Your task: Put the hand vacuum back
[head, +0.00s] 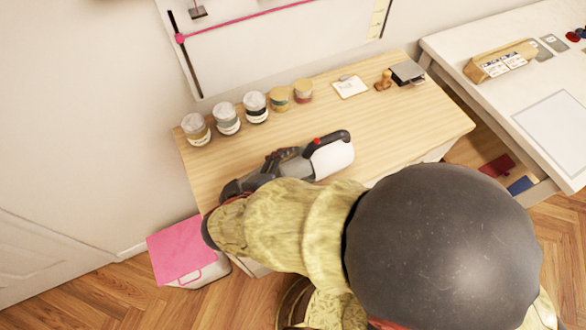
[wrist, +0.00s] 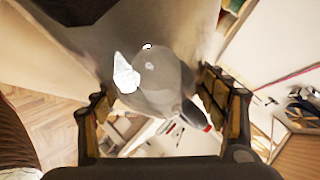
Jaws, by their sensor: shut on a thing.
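The hand vacuum (head: 332,158) shows in the head view over the wooden cabinet top, with a white end, a black handle and a red button. My gripper (head: 282,160) is at its left end, partly hidden by my arm. In the wrist view, my gripper (wrist: 155,95) has one finger on each side of the vacuum's grey body (wrist: 165,70) and is shut on it. The vacuum lies roughly level. I cannot tell whether it touches the top or hangs just above it.
Several jars (head: 228,118) stand along the back of the wooden top (head: 375,125). A note card (head: 350,87), a stamp (head: 384,80) and a dark box (head: 407,73) are at the back right. A pink-lidded bin (head: 182,248) stands at the left; a white desk (head: 480,45) at the right.

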